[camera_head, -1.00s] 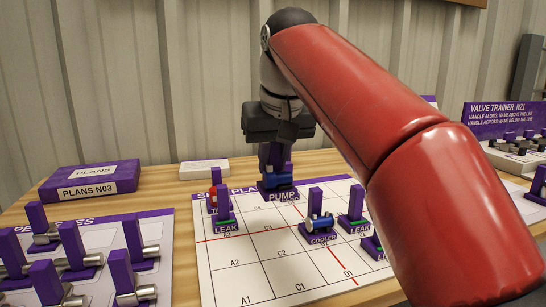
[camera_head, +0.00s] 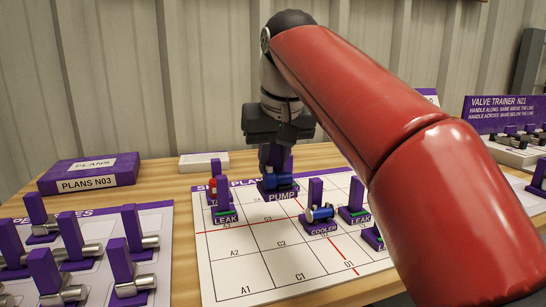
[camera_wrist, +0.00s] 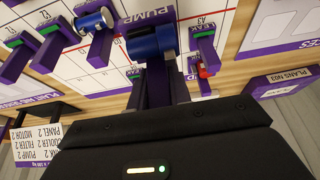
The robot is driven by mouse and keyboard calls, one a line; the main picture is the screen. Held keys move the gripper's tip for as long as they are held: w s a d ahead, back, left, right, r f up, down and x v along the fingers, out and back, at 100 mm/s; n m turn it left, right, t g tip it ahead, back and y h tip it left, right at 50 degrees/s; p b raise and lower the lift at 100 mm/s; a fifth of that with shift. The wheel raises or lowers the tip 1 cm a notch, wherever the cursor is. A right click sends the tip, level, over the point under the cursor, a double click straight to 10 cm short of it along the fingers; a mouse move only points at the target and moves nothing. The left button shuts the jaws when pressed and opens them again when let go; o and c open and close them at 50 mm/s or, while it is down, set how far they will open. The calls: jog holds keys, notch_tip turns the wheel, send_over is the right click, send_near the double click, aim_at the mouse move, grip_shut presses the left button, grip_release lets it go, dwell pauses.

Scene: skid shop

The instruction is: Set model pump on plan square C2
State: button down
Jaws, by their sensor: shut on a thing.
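My gripper (camera_head: 277,152) is shut on the purple upright of the model pump (camera_head: 278,183), a blue cylinder on a purple base marked PUMP. The pump (camera_wrist: 150,42) also shows in the wrist view, in front of the jaws. It is over the far part of the white skid plan (camera_head: 229,269); I cannot tell whether it touches the sheet. Plan square C2 (camera_head: 283,244) is nearer me, left of the red line, and looks empty. The fingertips are partly hidden in the head view.
The cooler (camera_head: 320,216) stands just right of C2. Leak models (camera_head: 226,213) (camera_head: 354,213) and a red-topped model (camera_head: 214,186) also stand on the plan. A board of purple-handled pieces (camera_head: 155,218) is at left, a PLANS box (camera_head: 88,174) behind it. Squares A1 and C1 look bare.

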aim_at(273, 178)
jog(key=shift+f+b, duration=1.2)
jog(key=shift+f, duration=0.55)
jog(key=shift+f, duration=0.1)
jog(key=shift+f+b, duration=1.25)
jog(key=shift+f, duration=0.45)
jog(key=shift+f, duration=0.7)
jog(key=c, duration=1.2)
grip_release()
jog(key=shift+r+p, duration=0.5)
jog(key=shift+r, duration=0.1)
notch_tip(273, 178, up, 7)
jog(key=p, duration=0.7)
